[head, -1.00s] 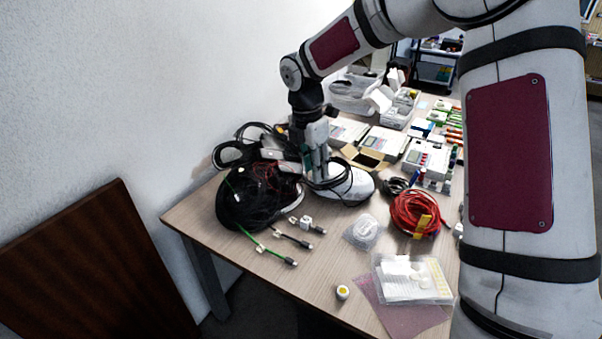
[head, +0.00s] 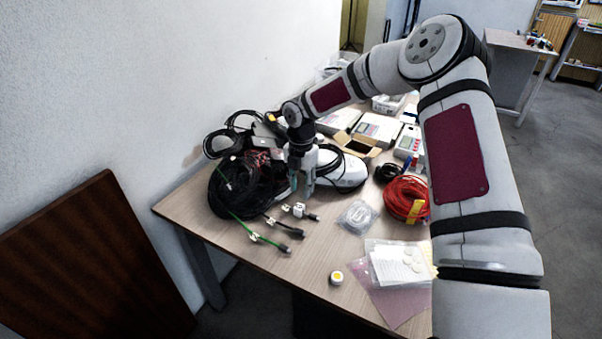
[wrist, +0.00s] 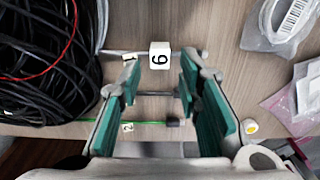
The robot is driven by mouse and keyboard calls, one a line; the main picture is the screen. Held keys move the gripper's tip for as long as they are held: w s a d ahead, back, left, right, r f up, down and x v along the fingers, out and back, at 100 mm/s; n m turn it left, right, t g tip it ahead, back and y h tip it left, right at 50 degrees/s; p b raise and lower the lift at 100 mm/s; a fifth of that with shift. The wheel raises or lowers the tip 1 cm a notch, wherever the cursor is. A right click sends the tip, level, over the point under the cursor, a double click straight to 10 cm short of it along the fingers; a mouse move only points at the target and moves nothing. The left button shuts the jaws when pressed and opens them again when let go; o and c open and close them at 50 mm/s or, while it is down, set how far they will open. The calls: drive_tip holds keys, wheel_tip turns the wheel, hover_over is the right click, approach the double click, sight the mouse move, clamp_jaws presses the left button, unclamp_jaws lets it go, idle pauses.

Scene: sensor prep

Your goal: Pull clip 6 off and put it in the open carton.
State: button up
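Clip 6 is a small white block marked "6" (wrist: 160,55), on a thin cable in the upper middle of the wrist view. In the head view the white clip (head: 299,210) sits on a short cable at the table's left part. My gripper (wrist: 160,80) is open and empty, its green-padded fingers apart, with the clip ahead between the fingertip lines. In the head view my gripper (head: 301,190) points down just above and behind the clip.
Tags "1" (wrist: 128,60) and "2" (wrist: 127,127) mark neighbouring cables. A black cable bundle (head: 232,195) lies left. A red cable coil (head: 404,198), a clear bag (head: 357,216) and a yellow-topped round item (head: 336,278) lie right and in front. Bare tabletop lies between them.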

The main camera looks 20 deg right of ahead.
sight(299, 210)
wheel_tip(299, 210, down, 6)
drive_tip(key=shift+f, duration=0.25)
drive_tip(key=shift+c, duration=0.6)
clamp_jaws()
